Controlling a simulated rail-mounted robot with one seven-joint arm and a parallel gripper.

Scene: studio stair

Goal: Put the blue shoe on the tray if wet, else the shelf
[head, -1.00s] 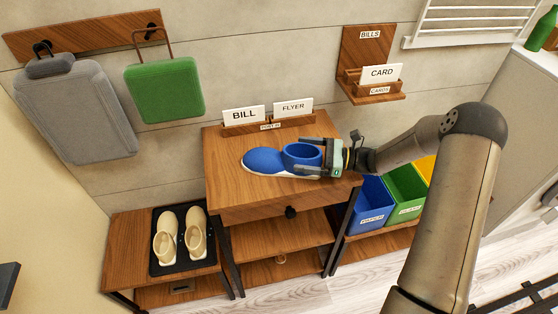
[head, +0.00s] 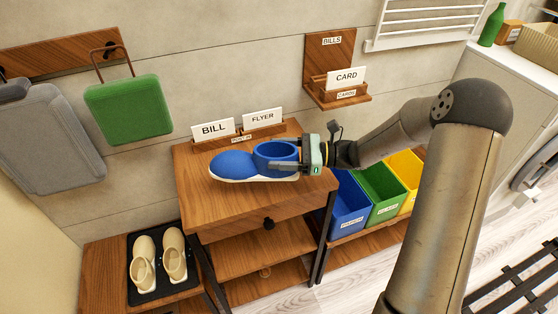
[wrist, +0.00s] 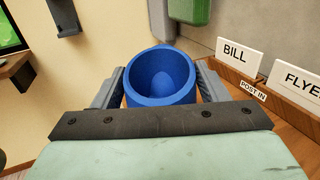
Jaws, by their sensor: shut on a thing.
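The blue shoe (head: 238,165) with a white sole is at the top of the wooden cabinet (head: 290,200), its toe pointing left. I cannot tell if it touches the top. My gripper (head: 300,156) is shut on its heel end from the right. In the wrist view the shoe's round opening (wrist: 160,78) lies between the two fingers. No water shows on the shoe. The black tray (head: 143,297) on the low bench at lower left holds a pair of cream shoes (head: 158,262). Open wooden shelves (head: 268,248) are under the cabinet's drawer.
A post holder with BILL (head: 214,129) and FLYER (head: 263,118) cards stands at the cabinet's back edge. Blue, green (head: 384,195) and yellow bins stand to the right. A green case (head: 130,104) and a grey bag (head: 50,135) hang at left.

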